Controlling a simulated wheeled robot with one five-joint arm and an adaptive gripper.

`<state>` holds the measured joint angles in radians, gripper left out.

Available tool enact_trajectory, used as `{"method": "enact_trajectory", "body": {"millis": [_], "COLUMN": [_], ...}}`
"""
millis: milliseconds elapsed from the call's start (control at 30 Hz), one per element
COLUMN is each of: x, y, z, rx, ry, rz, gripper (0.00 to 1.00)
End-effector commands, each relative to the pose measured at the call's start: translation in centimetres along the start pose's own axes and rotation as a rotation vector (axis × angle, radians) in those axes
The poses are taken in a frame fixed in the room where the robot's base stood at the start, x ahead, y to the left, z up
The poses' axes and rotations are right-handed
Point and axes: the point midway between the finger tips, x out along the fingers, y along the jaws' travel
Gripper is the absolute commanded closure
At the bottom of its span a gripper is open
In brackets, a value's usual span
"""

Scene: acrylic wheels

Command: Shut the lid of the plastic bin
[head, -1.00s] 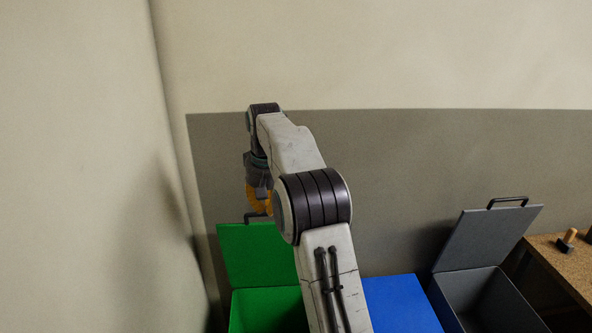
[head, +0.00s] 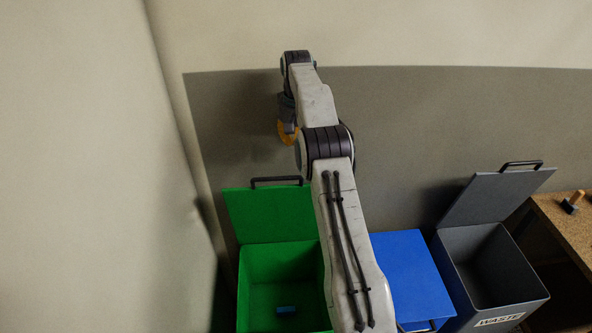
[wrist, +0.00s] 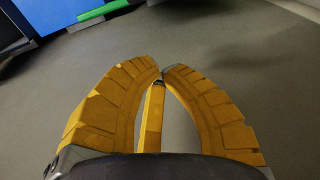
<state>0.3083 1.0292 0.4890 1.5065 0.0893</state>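A green bin (head: 262,258) stands at lower left with its green lid (head: 270,213) raised and a black handle (head: 275,180) on top. A grey bin (head: 500,290) marked WASTE has its lid (head: 497,195) raised too. Between them a blue bin's lid (head: 408,262) lies flat, partly behind my arm. I see no label saying plastic. My gripper (head: 288,132) hangs above the green lid's handle, apart from it in the picture. In the wrist view its yellow fingers (wrist: 161,76) meet at the tips, with nothing held. A green strip (wrist: 103,11) and blue surface (wrist: 58,10) show at upper left there.
A small blue item (head: 287,310) lies inside the green bin. A cork-topped table (head: 570,235) with a small dark and wooden object (head: 573,202) stands at the right. A wall (head: 400,125) closes the back, and another wall (head: 90,170) the left.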

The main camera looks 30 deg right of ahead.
Motion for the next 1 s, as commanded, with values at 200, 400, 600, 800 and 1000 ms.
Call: {"method": "enact_trajectory", "body": {"millis": [200, 400, 600, 800, 1000], "x": [4.0, 5.1, 5.4, 5.4, 5.7], "y": [0.1, 0.0, 0.0, 0.0, 0.0], "z": [0.1, 0.5, 1.5, 2.5, 3.2], "rx": [0.0, 0.0, -0.001, -0.001, 0.0], "ry": [-0.005, 0.0, -0.001, -0.002, 0.0], "rz": [0.001, 0.0, 0.0, 0.0, -0.001], "gripper": [1.0, 1.0, 1.0, 1.0, 1.0]}}
